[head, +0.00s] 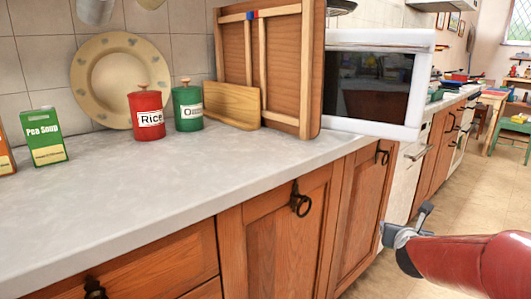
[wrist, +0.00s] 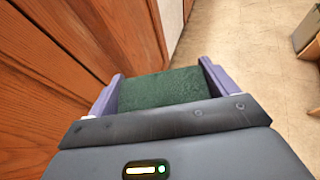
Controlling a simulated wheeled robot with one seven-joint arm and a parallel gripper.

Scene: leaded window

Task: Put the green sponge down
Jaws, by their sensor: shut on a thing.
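The green sponge (wrist: 160,88) shows in the wrist view, filling the space between the two purple fingers. My gripper (wrist: 161,86) is shut on it and holds it in front of the wooden cabinet doors, above the floor. In the head view my gripper (head: 424,215) is at the lower right, beside the cabinet fronts and lower than the countertop. The sponge cannot be made out in the head view.
The grey countertop (head: 150,180) has a wide clear front area. At its back stand a pea soup box (head: 44,137), a plate (head: 105,72), a red rice canister (head: 147,112), a green canister (head: 187,106), wooden boards (head: 265,70) and a microwave (head: 375,85). Floor (head: 455,185) is open at right.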

